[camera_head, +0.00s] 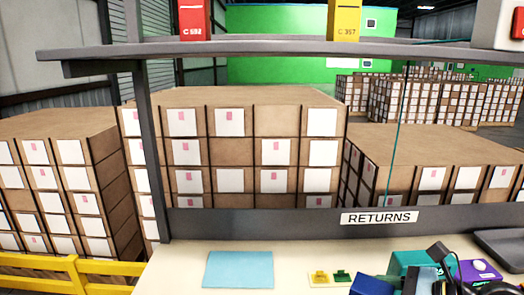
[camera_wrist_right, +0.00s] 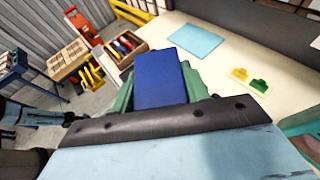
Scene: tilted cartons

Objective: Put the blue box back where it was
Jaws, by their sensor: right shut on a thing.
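The blue box (camera_wrist_right: 160,82) is held in my right gripper (camera_wrist_right: 162,92). In the right wrist view its green fingers show on both sides of the box. In the head view the blue box (camera_head: 372,287) shows at the bottom edge, partly cut off, over the front of the pale table (camera_head: 190,270). A flat light-blue sheet (camera_head: 239,269) lies on the table to the left of the box. The underside of the box is hidden, so I cannot tell its height over the table. My left gripper is not in view.
Small yellow (camera_head: 320,278) and green (camera_head: 342,276) pieces lie beside the sheet. A teal box (camera_head: 412,260) and a purple item (camera_head: 479,270) stand at the right. A shelf labelled RETURNS (camera_head: 378,218) runs behind the table. A divided wooden crate (camera_wrist_right: 122,46) stands beyond the table.

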